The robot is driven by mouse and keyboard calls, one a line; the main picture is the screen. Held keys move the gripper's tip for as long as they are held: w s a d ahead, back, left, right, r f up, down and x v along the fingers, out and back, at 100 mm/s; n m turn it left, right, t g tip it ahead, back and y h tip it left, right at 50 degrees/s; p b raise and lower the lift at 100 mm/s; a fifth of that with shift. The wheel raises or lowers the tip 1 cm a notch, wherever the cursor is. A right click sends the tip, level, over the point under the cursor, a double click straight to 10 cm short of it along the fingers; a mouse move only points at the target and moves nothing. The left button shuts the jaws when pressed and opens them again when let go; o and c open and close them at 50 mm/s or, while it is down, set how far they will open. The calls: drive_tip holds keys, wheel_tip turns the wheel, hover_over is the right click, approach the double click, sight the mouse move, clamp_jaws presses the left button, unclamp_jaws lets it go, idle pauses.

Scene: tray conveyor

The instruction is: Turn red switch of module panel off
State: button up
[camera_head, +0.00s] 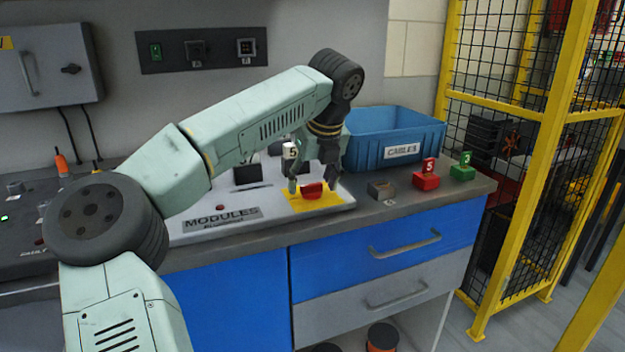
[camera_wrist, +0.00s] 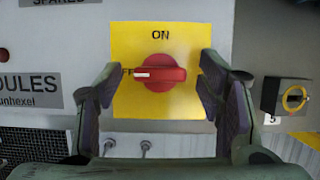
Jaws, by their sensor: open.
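The red switch (camera_head: 312,190) sits on a yellow plate (camera_head: 325,202) at the right end of the module panel (camera_head: 190,238). In the wrist view the red switch (camera_wrist: 165,74) lies level, with its white mark pointing left toward partly hidden lettering. "ON" is printed above it on the yellow plate (camera_wrist: 160,108). My gripper (camera_head: 313,183) is open over the switch. In the wrist view my gripper (camera_wrist: 159,75) has one finger on each side of the switch, with visible gaps. The left finger covers part of the lettering.
A blue bin (camera_head: 361,151) stands behind, right of the panel. A grey block (camera_head: 381,190), a red block (camera_head: 426,181) and a green block (camera_head: 462,172) lie along the counter to the right. A yellow-framed mesh fence (camera_head: 520,200) bounds the right side.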

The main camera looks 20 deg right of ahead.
drive_tip(key=v, duration=1.2)
